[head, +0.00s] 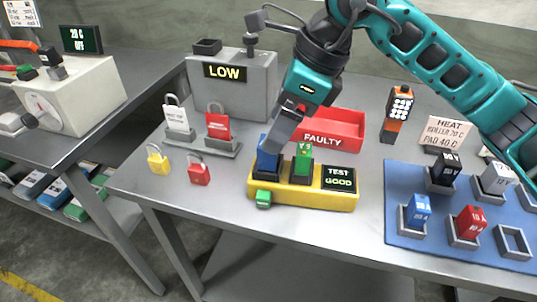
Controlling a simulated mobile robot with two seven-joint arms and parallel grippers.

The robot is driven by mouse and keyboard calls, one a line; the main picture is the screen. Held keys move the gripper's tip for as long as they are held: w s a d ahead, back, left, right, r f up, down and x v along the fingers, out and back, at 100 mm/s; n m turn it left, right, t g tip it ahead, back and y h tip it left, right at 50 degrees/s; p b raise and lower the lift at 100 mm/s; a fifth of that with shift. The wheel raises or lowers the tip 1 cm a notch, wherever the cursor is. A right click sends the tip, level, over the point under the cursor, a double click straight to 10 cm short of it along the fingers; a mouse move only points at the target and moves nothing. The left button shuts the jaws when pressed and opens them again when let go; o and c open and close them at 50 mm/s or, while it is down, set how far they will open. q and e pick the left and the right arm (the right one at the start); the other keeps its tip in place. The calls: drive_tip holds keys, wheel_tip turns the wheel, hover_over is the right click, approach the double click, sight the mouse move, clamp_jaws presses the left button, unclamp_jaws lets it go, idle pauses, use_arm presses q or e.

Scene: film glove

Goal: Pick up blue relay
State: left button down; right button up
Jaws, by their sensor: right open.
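One blue relay (267,160) stands upright in the left socket of the yellow tester (320,201), beside a green relay (302,163). A second blue relay (418,210) sits in a grey holder on the blue mat (453,254) at the right. My right gripper (276,145) is open, pointing down at the upper part of the blue relay in the tester. Its grey finger covers part of that relay's right side. I cannot tell whether they touch. My left gripper is not in view.
A red bin marked FAULTY (334,130) stands behind the tester, whose display reads TEST GOOD. Black, white and red relays (469,223) share the mat with an empty holder (513,243). Yellow and red padlocks (199,171) lie left of the tester.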

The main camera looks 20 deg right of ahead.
sight(269, 157)
drive_tip(key=x, duration=0.5)
drive_tip(key=shift+c, duration=0.3)
drive_tip(key=c, duration=1)
drive_tip(key=shift+r, duration=0.1)
